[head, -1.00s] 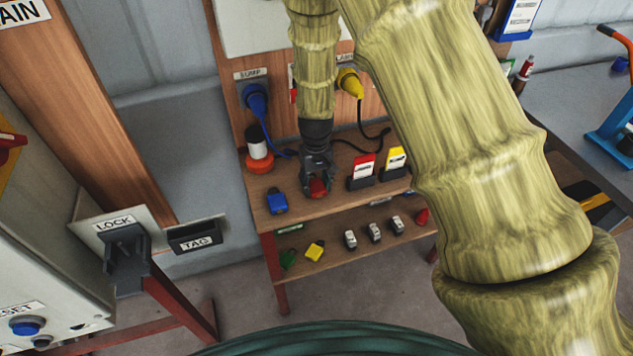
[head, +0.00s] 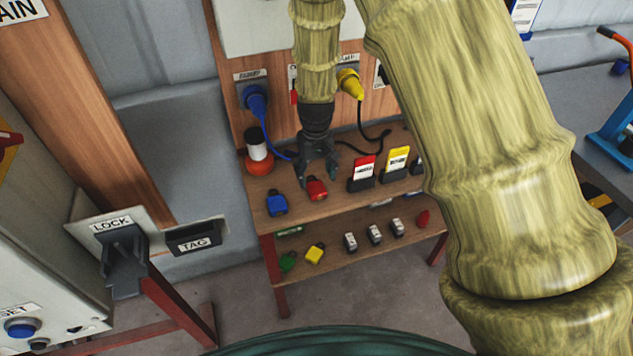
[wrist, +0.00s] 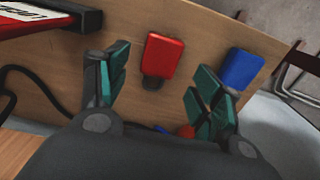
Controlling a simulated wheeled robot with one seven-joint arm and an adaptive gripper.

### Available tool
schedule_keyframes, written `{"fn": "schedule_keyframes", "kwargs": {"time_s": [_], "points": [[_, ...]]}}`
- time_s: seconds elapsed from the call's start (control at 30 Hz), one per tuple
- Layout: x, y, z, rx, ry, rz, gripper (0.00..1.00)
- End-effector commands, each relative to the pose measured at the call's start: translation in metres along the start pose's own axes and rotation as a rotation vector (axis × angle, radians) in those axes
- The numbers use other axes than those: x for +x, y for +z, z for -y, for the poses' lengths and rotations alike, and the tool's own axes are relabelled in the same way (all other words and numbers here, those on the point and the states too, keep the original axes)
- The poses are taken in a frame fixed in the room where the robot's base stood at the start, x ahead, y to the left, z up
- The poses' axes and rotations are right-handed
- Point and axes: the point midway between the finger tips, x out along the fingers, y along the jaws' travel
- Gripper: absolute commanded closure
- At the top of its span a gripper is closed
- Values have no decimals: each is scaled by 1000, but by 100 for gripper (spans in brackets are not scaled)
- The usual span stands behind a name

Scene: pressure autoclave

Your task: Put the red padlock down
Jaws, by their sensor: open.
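The red padlock (head: 317,189) lies on the upper wooden shelf, to the right of a blue padlock (head: 276,202). In the wrist view the red padlock (wrist: 164,56) lies flat on the wood, apart from both fingers. My gripper (head: 318,176) is just behind and above the red padlock in the head view, its fingers spread. The blue padlock (wrist: 241,69) shows to the right there.
Red and yellow tags in black holders (head: 362,176) stand right of the padlock. An orange-based cylinder (head: 258,162) stands at left. The lower shelf (head: 330,262) holds green and yellow padlocks and several small grey items. A blue cable (head: 264,131) hangs behind.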

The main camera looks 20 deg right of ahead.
Motion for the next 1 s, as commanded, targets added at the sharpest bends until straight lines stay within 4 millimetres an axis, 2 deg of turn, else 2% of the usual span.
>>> {"fn": "schedule_keyframes", "kwargs": {"time_s": [0.3, 0.5, 0.7, 1.0], "points": [[-44, 0, 0, 0, 0, -2, 34], [-65, 0, 0, -1, 0, 0, 34], [-74, 0, 0, 0, 0, 0, 34], [-75, 0, 0, 0, 0, 1, 34]]}}
